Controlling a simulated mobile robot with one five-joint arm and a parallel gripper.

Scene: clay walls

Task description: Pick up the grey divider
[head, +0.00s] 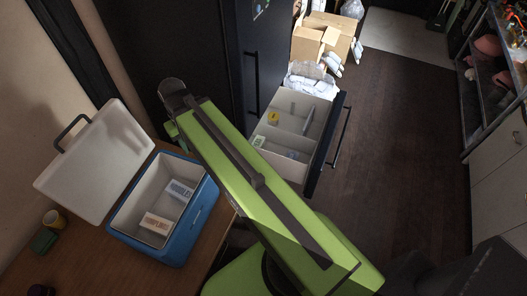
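An open drawer (322,150) in the dark cabinet shows at the upper middle. A pale grey panel (288,138) crosses it and parts its inside in two; this looks like the grey divider, standing upright. A small grey upright piece (292,109) stands in the far part, too small to make out. A yellow item (273,118) lies in the far part and a green and white packet (259,141) in the near part. My green arm crosses the picture in front of the drawer's near left side. My gripper cannot be made out.
A blue cooler (187,229) with its white lid (95,165) open stands on a wooden table (85,270), holding two labelled packets. Cardboard boxes (318,42) and white bags lie beyond the drawer. A shelf unit (485,85) stands right. The dark floor (405,130) between is clear.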

